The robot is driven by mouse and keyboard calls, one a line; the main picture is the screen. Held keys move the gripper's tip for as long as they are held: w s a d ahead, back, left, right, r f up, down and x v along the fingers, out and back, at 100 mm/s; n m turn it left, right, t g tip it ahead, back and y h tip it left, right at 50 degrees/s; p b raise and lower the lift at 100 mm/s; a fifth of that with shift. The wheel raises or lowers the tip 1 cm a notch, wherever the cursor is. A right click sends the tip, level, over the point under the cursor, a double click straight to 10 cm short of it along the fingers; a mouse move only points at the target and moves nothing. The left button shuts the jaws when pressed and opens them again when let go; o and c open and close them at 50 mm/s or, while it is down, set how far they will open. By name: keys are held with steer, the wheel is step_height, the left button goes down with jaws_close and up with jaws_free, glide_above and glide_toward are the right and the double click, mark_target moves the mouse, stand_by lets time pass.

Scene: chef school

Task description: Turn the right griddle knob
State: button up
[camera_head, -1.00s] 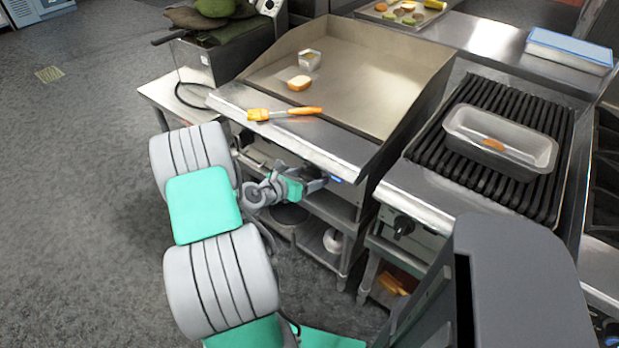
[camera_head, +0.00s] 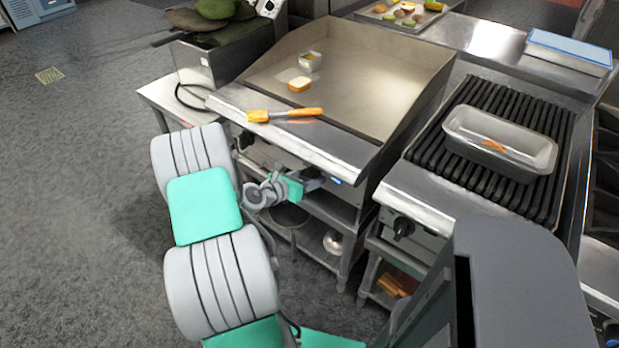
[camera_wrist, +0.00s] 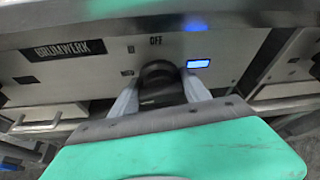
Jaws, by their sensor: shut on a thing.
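The griddle (camera_head: 350,75) stands in the middle of the head view, with its front control panel below the steel ledge. In the wrist view, a dark round knob (camera_wrist: 160,82) sits on the pale panel (camera_wrist: 228,55), under the "OFF" mark. My gripper (camera_wrist: 160,88) is shut on this knob, with one finger on each side of it. In the head view, my gripper (camera_head: 312,181) is at the right part of the griddle front, and the knob there is hidden by it. Another griddle knob (camera_head: 245,140) shows at the left end of the panel. A lit blue display (camera_wrist: 199,63) is right of the knob.
An orange brush (camera_head: 285,114) lies on the griddle's front ledge. A charbroiler (camera_head: 480,170) with a metal pan (camera_head: 470,150) stands to the right, with its own knob (camera_head: 403,228). Shelves (camera_head: 320,240) are below the griddle. Open floor (camera_head: 80,200) lies to the left.

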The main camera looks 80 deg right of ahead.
steer(key=shift+c, duration=0.3)
steer(key=m+t+p, duration=0.1)
steer(key=m, duration=0.1)
steer(key=shift+s+m+t+h, duration=0.15)
steer(key=shift+m+t+h, duration=0.15)
steer(key=shift+m+t, duration=0.1)
steer(key=m, duration=0.1)
steer(key=m+t+h+b, duration=0.1)
steer(key=m+t, duration=0.1)
steer(key=shift+f+m+h+b, duration=0.25)
steer(key=shift+m+h+b, duration=0.05)
steer(key=shift+m+b, duration=0.1)
steer(key=m+b, duration=0.1)
steer(key=b, duration=0.1)
steer(key=m+t+h+b, duration=0.1)
steer(key=m+b, duration=0.2)
steer(key=shift+s+a+f+t+h+b, duration=0.1)
steer(key=shift+f+t+h+b, duration=0.2)
steer(key=shift+h, duration=0.1)
steer(key=m+h+b, duration=0.1)
steer(key=m+b, duration=0.1)
steer(key=b, duration=0.2)
steer(key=shift+m+b, duration=0.3)
steer(key=shift+b, duration=0.05)
steer(key=shift+r+m+h+b, duration=0.2)
steer(key=shift+m+h+b, duration=0.2)
steer(key=shift+m+b, duration=0.55)
steer(key=shift+r+b, duration=0.15)
steer(key=shift+b, duration=0.2)
steer(key=o, duration=1.4)
